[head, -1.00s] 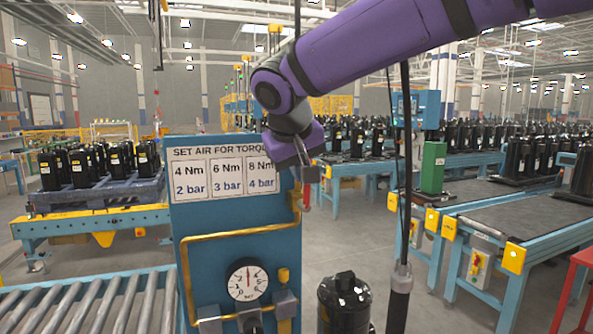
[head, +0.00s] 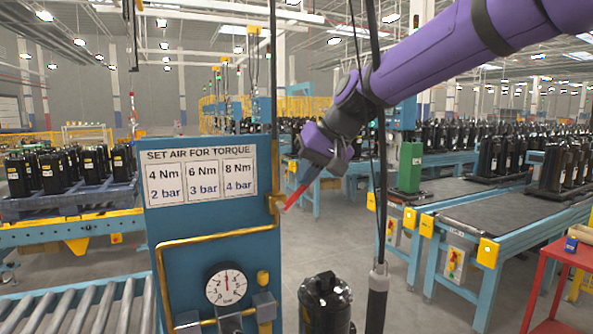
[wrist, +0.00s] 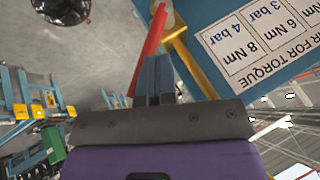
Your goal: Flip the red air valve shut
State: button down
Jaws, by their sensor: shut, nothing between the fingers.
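The red valve lever (head: 297,194) sticks out from the brass valve body (head: 275,203) at the right edge of the blue panel, slanting up and right. In the wrist view the red lever (wrist: 149,46) runs past the fingers on their left side. My gripper (head: 309,176) is shut and empty, pointing down at the lever's outer part. In the wrist view the tips of my gripper (wrist: 154,62) lie beside the lever, very close; I cannot tell whether they touch.
The blue panel (head: 170,225) carries a torque sign (head: 201,176), brass pipe (head: 215,235) and pressure gauge (head: 227,285). A black compressor (head: 325,303) stands below. A dark hanging pole (head: 377,300) is right of it. A red cart (head: 560,257) is at far right.

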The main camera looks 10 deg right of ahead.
jog(key=d+f+y, duration=0.1)
jog(key=y, duration=0.1)
jog(key=d+f+m+y, duration=0.1)
jog(key=f+y, duration=0.1)
jog(key=w+d+f+m+g+y, duration=0.1)
jog(key=y, duration=0.1)
jog(key=shift+d+f, duration=0.25)
jog(key=shift+f, duration=0.05)
jog(key=shift+d+f, duration=0.1)
jog(key=shift+f, duration=0.2)
dwell(0.4)
jog(key=a+r+v, duration=0.1)
jog(key=r+v, duration=0.1)
jog(key=v, duration=1)
jog(key=shift+r, duration=0.15)
